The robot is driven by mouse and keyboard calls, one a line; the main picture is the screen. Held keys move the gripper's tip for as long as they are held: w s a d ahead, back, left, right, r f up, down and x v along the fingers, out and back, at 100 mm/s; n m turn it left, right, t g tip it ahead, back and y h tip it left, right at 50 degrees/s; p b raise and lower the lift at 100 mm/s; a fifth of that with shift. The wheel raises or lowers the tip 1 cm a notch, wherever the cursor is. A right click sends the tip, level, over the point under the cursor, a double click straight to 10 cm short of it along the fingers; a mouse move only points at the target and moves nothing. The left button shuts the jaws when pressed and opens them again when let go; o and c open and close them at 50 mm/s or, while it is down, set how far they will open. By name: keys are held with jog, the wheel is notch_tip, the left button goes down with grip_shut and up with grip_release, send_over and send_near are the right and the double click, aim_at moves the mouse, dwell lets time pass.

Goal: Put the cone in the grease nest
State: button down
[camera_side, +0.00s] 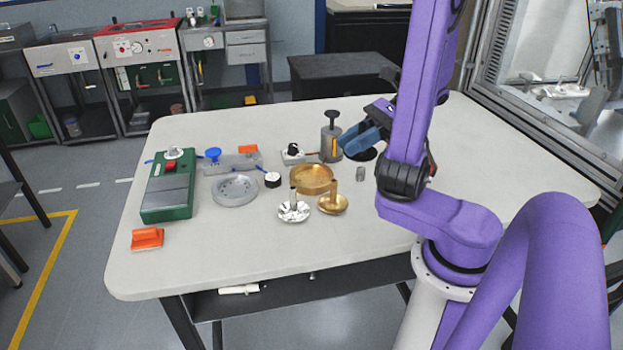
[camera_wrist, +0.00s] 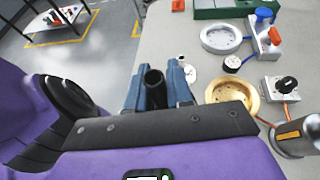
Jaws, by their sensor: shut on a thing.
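My gripper (camera_side: 362,139) has blue fingers and is over the right back part of the table. In the wrist view it (camera_wrist: 155,84) is shut on a dark upright stem, which I take for the cone (camera_wrist: 154,77). In the side view a black flared disc, the cone's base (camera_side: 364,154), shows below the fingers; whether it touches the table I cannot tell. A brass dish (camera_side: 311,188) and a grey metal dish (camera_side: 235,198) lie left of my gripper. No label shows which is the grease nest. The brass dish also shows in the wrist view (camera_wrist: 252,108), to the right of my fingers.
A silver stemmed piece (camera_side: 293,212) and a gold one (camera_side: 332,206) stand in front of the brass dish. A grey plunger canister (camera_side: 331,145) and a black-knobbed box (camera_side: 293,153) stand behind it. A green box (camera_side: 168,190) is at left.

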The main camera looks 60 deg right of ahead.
jog(key=shift+w+d+t, duration=0.1)
jog(key=shift+w+t, duration=0.15)
jog(key=shift+t, duration=0.05)
jog(key=w+d+f, duration=0.2)
jog(key=w+f, duration=0.2)
jog(key=w, duration=0.5)
send_over(306, 180)
jog(key=f, duration=0.4)
jog(key=shift+s+a+f, duration=0.2)
jog(key=shift+s+f, duration=0.15)
jog(key=shift+s, duration=0.05)
jog(key=shift+w+d+f, duration=0.1)
jog(key=shift+w+f, duration=0.35)
jog(key=shift+f, duration=1.65)
jog(key=shift+f, duration=0.15)
jog(key=c, duration=1)
grip_release()
